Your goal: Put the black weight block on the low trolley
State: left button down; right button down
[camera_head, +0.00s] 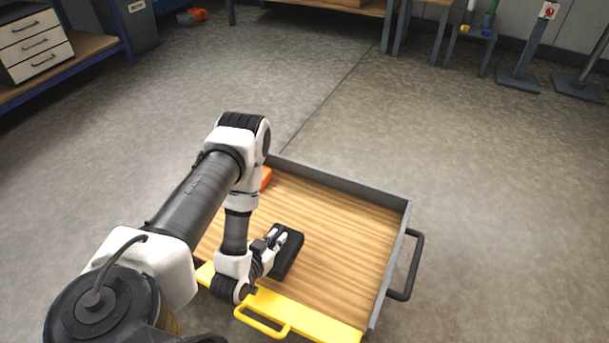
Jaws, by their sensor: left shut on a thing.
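The low trolley (345,235) stands in front of me, with a wooden deck, grey rims and a yellow near edge. My left arm reaches over its left part. My left gripper (277,240) is shut on the black weight block (289,255), which is over the trolley's wooden deck. I cannot tell whether the block touches the deck. My arm hides part of the trolley's left side. My right gripper is not in view.
An orange thing (265,178) shows on the deck behind my left arm. A dark handle (409,266) sticks out at the trolley's right side, and a yellow handle (262,321) at the near edge. The right part of the deck is bare. Open floor (480,190) lies beyond.

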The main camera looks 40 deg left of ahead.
pick_arm(q)
jog(key=w+d+f+b, duration=0.1)
jog(key=w+d+b, duration=0.1)
jog(key=w+b, duration=0.1)
jog(key=w+d+f+b, duration=0.2)
jog(key=w, duration=0.3)
jog(key=w+d+f+b, duration=0.2)
jog(key=w+b, duration=0.1)
jog(key=w, duration=0.2)
jog(key=shift+d+b, duration=0.15)
jog(key=shift+b, duration=0.15)
jog(key=shift+r, duration=0.2)
jog(key=shift+f, duration=0.1)
jog(key=c, duration=1.1)
grip_release()
jog(key=shift+c, duration=0.2)
